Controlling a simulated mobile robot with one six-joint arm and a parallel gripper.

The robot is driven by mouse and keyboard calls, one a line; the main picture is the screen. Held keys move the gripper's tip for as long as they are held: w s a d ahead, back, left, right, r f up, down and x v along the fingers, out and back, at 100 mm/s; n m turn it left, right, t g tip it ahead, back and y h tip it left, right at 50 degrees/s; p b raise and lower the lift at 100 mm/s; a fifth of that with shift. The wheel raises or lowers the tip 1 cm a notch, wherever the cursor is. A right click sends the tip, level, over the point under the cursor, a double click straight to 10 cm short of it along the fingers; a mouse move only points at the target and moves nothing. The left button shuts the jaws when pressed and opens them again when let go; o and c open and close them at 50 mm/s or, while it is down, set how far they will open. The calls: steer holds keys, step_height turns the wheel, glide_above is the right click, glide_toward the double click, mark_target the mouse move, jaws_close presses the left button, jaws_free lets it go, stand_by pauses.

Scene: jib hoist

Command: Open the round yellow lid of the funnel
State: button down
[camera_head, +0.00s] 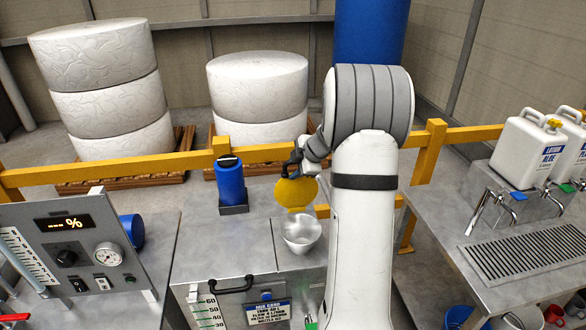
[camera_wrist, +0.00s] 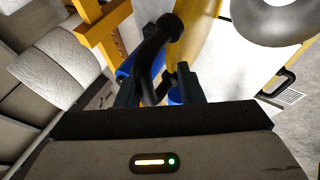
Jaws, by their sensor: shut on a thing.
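The round yellow lid (camera_head: 296,193) stands tilted up on edge behind the metal funnel (camera_head: 301,236), whose mouth shows uncovered. The funnel sits on the steel cabinet top. My gripper (camera_head: 294,166) is at the lid's upper edge. In the wrist view my gripper (camera_wrist: 158,88) is shut on a bent black handle (camera_wrist: 150,62), which lies between its two fingers. The yellow lid (camera_wrist: 196,44) shows just behind the handle there, and the grey round funnel (camera_wrist: 278,18) is at the upper right. The lid's hinge is not clear to see.
A blue canister (camera_head: 230,182) stands left of the lid. A yellow rail (camera_head: 130,167) runs behind the cabinet. A control panel (camera_head: 75,245) is at left. A steel counter (camera_head: 520,270) with taps and white jugs (camera_head: 528,148) is at right.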

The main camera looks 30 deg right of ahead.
steer(key=shift+a+f, duration=0.3)
steer(key=shift+f, duration=0.05)
steer(key=c, duration=1.5)
jaws_free()
steer(key=shift+o, duration=0.2)
steer(key=shift+w+f, duration=0.1)
steer(key=shift+w, duration=0.2)
steer(key=shift+s, duration=0.1)
steer(key=shift+d+r, duration=0.2)
steer(key=shift+r, duration=0.05)
steer(key=v, duration=0.7)
steer(key=shift+s+r+b, duration=0.15)
steer(key=shift+r+b, duration=0.15)
steer(key=shift+b, duration=0.05)
